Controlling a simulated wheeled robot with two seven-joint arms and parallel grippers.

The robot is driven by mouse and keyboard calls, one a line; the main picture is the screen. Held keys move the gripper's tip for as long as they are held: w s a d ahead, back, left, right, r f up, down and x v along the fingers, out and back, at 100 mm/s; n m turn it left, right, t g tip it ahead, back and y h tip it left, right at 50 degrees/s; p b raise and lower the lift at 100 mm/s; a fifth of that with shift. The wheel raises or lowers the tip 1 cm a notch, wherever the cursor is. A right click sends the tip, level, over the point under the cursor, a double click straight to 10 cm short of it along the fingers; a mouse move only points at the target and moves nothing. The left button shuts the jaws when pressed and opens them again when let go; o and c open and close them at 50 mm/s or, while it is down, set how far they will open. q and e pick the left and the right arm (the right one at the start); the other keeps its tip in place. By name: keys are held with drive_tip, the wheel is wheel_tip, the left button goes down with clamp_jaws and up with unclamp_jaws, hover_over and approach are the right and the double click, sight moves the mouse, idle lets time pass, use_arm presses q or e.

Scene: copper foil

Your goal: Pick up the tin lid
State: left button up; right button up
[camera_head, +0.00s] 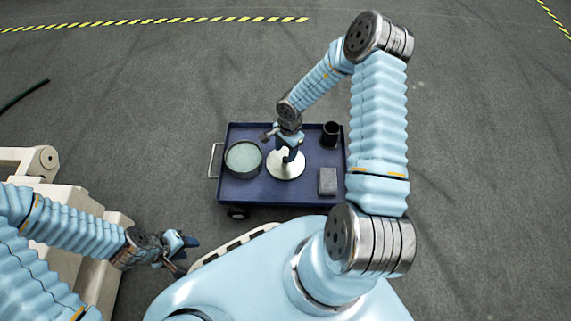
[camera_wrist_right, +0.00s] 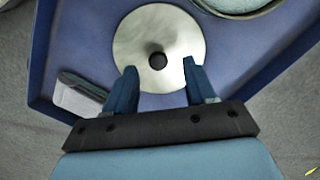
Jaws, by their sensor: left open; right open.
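The tin lid (camera_head: 284,167) is a pale, round metal disc lying on the blue cart. In the right wrist view the lid (camera_wrist_right: 181,38) shows whole in outline, with a dark round knob (camera_wrist_right: 157,61) near its middle. My right gripper (camera_wrist_right: 155,68) is open above the lid, its two blue fingers on either side of the knob and apart from it in the picture. In the head view my right gripper (camera_head: 290,156) hides part of the lid. My left gripper (camera_head: 186,254) is open and empty, low on the left, away from the cart.
The blue cart (camera_head: 240,194) also carries a round open tin (camera_head: 243,157) left of the lid, a dark cup (camera_head: 330,135) at back right and a grey block (camera_head: 327,181) at front right. A beige structure (camera_head: 92,200) stands at the left.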

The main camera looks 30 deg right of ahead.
sight(286, 158)
wheel_tip(286, 158, down, 4)
drive_tip(key=shift+s+r+b, duration=0.15)
drive_tip(key=shift+r+b, duration=0.05)
drive_tip(key=shift+b, duration=0.25)
drive_tip(key=shift+c, duration=0.5)
clamp_jaws()
drive_tip(key=shift+r, duration=0.2)
